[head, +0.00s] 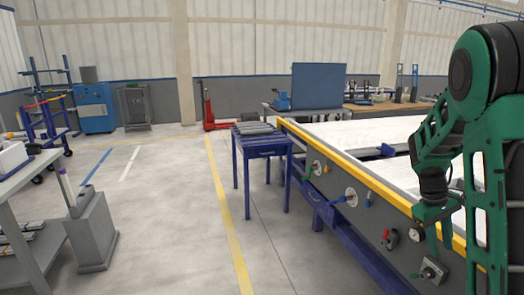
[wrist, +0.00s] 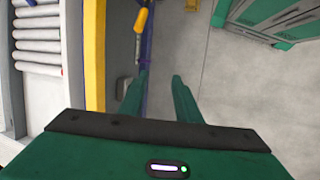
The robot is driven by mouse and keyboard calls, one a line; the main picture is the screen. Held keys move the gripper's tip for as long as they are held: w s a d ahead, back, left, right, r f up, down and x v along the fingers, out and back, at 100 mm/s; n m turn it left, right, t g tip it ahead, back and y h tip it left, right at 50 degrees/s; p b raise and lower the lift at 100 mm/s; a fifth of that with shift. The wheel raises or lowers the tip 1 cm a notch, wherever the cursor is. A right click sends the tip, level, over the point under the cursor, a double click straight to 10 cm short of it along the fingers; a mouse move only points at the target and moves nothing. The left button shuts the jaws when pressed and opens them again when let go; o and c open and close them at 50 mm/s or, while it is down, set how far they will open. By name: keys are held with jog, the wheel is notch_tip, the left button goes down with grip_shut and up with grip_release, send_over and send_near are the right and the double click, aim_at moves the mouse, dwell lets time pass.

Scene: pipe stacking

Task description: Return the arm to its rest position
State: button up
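My arm, green and black, hangs at the right side of the head view. My gripper (head: 434,238) points down beside the yellow-edged side of the big workbench (head: 345,165). In the wrist view my gripper (wrist: 160,82) shows two green fingers apart, with only grey floor between them. It is open and holds nothing.
A blue stand (head: 263,150) with grey bars on top stands left of the workbench. Pale rollers or pipes (wrist: 37,45) lie beside the yellow edge (wrist: 94,50) in the wrist view. A grey pedestal (head: 91,230) stands at left. The floor between is clear.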

jog(key=s+a+r+m+y, duration=0.1)
jog(key=s+a, duration=0.3)
jog(key=s, duration=0.4)
jog(key=s+a+r+m+t+y, duration=0.1)
jog(key=s+a+r+m, duration=0.2)
jog(key=s, duration=0.6)
jog(key=s+a+r+m+y, duration=0.1)
jog(key=s+a+r+m, duration=0.2)
jog(key=s+a, duration=0.3)
jog(key=s+m, duration=0.1)
jog(key=s, duration=0.1)
jog(key=shift+s+a+t+y, duration=0.4)
